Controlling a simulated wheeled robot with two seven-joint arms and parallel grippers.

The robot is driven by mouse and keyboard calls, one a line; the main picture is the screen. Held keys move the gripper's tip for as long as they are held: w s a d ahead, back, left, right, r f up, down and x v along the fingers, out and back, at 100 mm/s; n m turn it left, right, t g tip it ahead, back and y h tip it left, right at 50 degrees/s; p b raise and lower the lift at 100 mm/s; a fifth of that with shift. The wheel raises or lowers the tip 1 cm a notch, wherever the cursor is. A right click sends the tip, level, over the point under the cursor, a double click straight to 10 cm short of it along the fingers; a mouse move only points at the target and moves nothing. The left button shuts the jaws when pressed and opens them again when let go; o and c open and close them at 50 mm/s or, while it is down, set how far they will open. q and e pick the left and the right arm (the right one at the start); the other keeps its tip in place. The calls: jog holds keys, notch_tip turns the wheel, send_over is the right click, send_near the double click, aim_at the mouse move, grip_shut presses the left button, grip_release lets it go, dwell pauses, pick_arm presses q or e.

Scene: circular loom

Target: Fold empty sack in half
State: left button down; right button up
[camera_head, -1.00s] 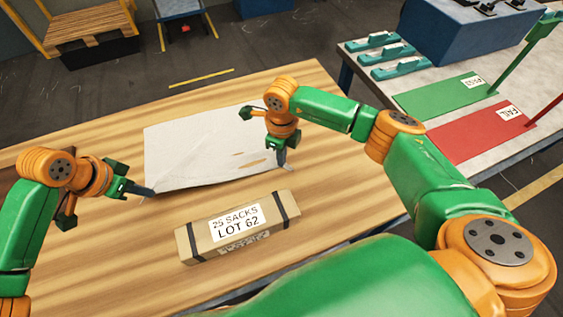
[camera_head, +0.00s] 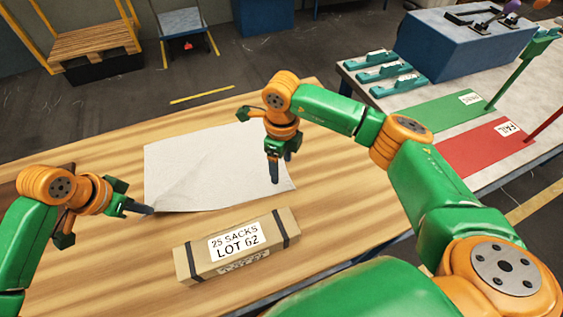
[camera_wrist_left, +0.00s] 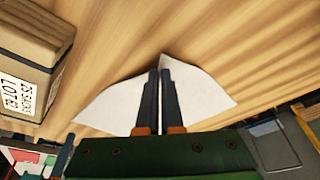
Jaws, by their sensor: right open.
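The white empty sack (camera_head: 205,165) lies spread on the wooden table, with slight creases near its front left corner. My left gripper (camera_head: 150,210) is at that corner. In the left wrist view its two fingers (camera_wrist_left: 160,78) are together, with the sack's corner (camera_wrist_left: 112,106) pinched between them and cloth showing on both sides. My right gripper (camera_head: 275,180) is open, pointing down over the sack near its right edge. It hides part of the sack there, and I cannot tell whether its tips touch the cloth.
A strapped cardboard box (camera_head: 195,265) labelled "25 SACKS LOT 62" stands just in front of the sack. Bare wooden table (camera_head: 335,205) lies to the right. A second table at the right holds a green mat (camera_head: 440,115) and a red mat (camera_head: 480,147).

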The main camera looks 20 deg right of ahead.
aim_at(282, 182)
notch_tip(282, 182, up, 5)
notch_tip(282, 182, down, 9)
jog(key=shift+f, duration=0.2)
jog(key=shift+s+f, duration=0.1)
jog(key=shift+f, duration=0.2)
jog(key=shift+c, duration=0.2)
grip_shut()
dwell(0.3)
